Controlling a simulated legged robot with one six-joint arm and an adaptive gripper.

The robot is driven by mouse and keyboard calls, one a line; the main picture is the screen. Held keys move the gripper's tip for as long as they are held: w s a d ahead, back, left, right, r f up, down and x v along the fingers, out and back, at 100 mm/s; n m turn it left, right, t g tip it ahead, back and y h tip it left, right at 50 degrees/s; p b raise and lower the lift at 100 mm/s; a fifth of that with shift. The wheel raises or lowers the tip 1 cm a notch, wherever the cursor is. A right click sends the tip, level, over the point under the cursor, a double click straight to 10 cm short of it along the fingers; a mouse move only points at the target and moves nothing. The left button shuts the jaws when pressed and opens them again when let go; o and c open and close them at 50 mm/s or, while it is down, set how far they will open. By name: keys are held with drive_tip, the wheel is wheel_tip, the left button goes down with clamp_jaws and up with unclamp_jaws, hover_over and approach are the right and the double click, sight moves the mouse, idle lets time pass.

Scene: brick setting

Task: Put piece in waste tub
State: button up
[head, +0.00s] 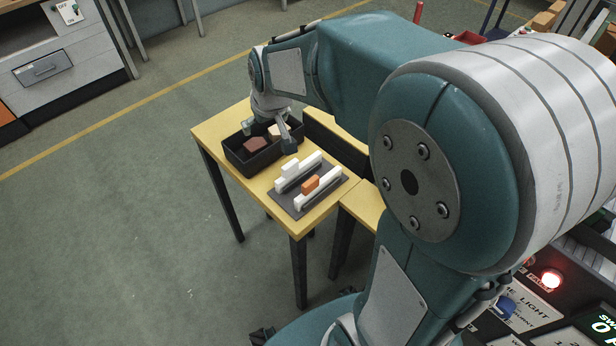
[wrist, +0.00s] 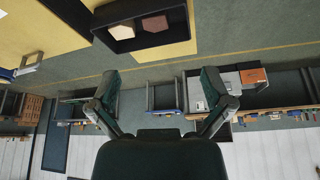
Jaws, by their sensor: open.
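The black tub (head: 241,165) stands on the yellow table (head: 213,132). A brown piece (head: 255,145) and a cream piece (head: 276,131) lie inside it. In the head view my gripper (head: 266,131) is over the far part of the tub, and its fingers hide part of the rim. In the wrist view my gripper (wrist: 157,80) is open, with nothing between its fingers. The tub (wrist: 186,40), brown piece (wrist: 155,24) and cream piece (wrist: 121,29) show at the top of that view, beyond the fingertips.
A dark grey plate (head: 326,192) beside the tub carries white rails (head: 308,195). An orange block (head: 311,184) and a white block (head: 290,167) stand at them. A second yellow table (head: 362,203) adjoins on the right. The floor to the left is clear.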

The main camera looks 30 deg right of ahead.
drive_tip(key=s+r, duration=0.2)
drive_tip(key=s, duration=0.9)
drive_tip(key=s+r, duration=0.3)
drive_tip(key=s, duration=0.7)
drive_tip(key=shift+s+r+m+t, duration=0.25)
drive_tip(key=shift+s+m+t, duration=0.1)
drive_tip(key=shift+m+t, duration=0.05)
drive_tip(key=shift+a, duration=0.1)
